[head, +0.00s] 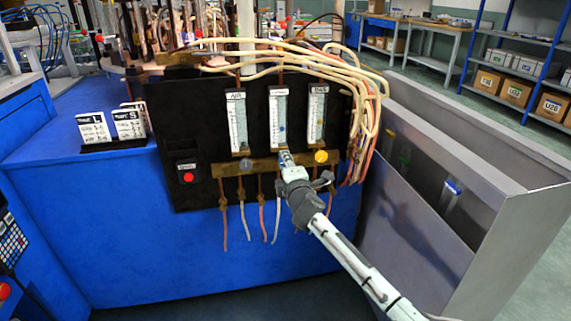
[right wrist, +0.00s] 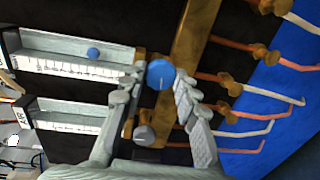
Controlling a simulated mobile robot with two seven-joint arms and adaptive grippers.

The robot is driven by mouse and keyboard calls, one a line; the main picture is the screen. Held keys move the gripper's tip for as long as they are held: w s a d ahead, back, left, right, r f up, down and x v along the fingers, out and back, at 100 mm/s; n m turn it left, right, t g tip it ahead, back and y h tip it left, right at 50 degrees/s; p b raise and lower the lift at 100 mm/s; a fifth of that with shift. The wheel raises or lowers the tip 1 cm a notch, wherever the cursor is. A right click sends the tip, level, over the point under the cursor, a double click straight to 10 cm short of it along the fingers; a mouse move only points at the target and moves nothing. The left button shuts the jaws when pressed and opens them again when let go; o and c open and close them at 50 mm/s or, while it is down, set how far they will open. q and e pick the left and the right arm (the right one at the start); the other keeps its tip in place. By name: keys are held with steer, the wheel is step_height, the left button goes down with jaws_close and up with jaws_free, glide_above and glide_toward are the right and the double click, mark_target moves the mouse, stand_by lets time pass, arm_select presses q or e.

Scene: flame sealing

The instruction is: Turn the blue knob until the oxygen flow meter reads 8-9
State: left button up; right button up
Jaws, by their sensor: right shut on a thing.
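The blue knob (right wrist: 160,74) sits between the fingertips of my right gripper (right wrist: 158,88) in the right wrist view. The fingers are shut on it. In the head view my right gripper (head: 286,160) reaches the brass bar below the middle tube and hides most of the knob. The oxygen flow meter (head: 278,115) is the middle of three upright tubes on the black panel. Its blue float (right wrist: 93,53) shows in the right wrist view, and low in the tube in the head view. The scale numbers are too small to read. My left gripper is not in view.
The AIR meter (head: 237,122) with its grey knob (head: 246,164) stands left, and the GAS meter (head: 316,115) with its yellow knob (head: 321,156) right. Hoses (head: 366,100) hang beside the panel. A red button (head: 188,177) is left. A metal bin (head: 440,185) stands right.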

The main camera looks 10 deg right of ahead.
steer(key=shift+f, duration=0.15)
steer(key=o, duration=1.1)
steer(key=shift+o, duration=0.2)
steer(key=shift+s, duration=0.15)
steer(key=s+r, duration=0.1)
steer(key=s, duration=1)
steer(key=shift+s+r, duration=0.2)
steer(key=shift+s, duration=0.15)
steer(key=shift+d, duration=0.1)
